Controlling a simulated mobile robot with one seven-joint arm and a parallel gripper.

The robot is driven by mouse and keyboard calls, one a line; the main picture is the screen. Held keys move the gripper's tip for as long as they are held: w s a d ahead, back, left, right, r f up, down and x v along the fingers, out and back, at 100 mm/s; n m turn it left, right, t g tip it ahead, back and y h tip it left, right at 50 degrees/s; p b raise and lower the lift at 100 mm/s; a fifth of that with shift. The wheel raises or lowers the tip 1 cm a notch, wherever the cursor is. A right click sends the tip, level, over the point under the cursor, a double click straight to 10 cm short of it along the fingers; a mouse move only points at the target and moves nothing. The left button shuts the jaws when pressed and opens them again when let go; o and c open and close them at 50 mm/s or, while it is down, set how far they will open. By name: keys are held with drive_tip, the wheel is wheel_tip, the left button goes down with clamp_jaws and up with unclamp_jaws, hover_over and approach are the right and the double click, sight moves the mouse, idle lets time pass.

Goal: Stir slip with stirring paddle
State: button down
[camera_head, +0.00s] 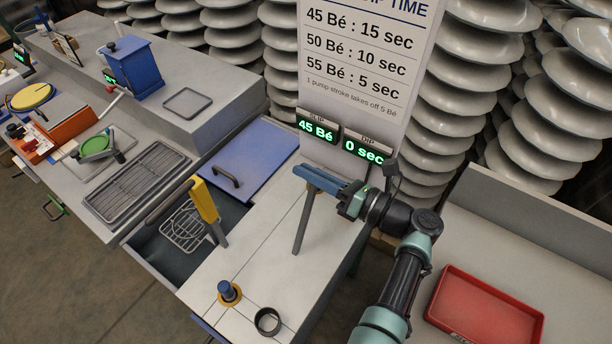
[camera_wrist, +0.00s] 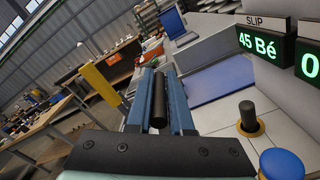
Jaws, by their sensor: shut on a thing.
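My gripper (camera_head: 312,176) has its blue fingers shut around the dark handle of the stirring paddle. The paddle (camera_head: 304,222) hangs down as a slim grey-brown shaft, slightly tilted, over the pale tabletop; I cannot tell whether its lower end touches the top. In the wrist view the dark handle (camera_wrist: 158,100) lies between the two fingers (camera_wrist: 160,88). The dark tank (camera_head: 158,262) is left of the paddle, apart from it, with a wire rack in its opening. The slip surface cannot be made out. The slip display (camera_head: 316,127) reads 45 Bé.
A yellow post (camera_head: 206,202) with a dark bar stands at the tank. A blue lid (camera_head: 257,158) covers the tank's back part. A blue knob (camera_head: 227,290) and black ring (camera_head: 268,321) are on the front tabletop. The dip display (camera_head: 364,147) reads 0 sec. A red tray (camera_head: 488,310) lies right.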

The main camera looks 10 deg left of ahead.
idle(0.3)
drive_tip(key=c, duration=0.8)
unclamp_jaws()
drive_tip(key=shift+w+d+f, duration=0.1)
drive_tip(key=shift+c, duration=0.2)
drive_tip(key=b+v, duration=0.1)
drive_tip(key=v, duration=1.2)
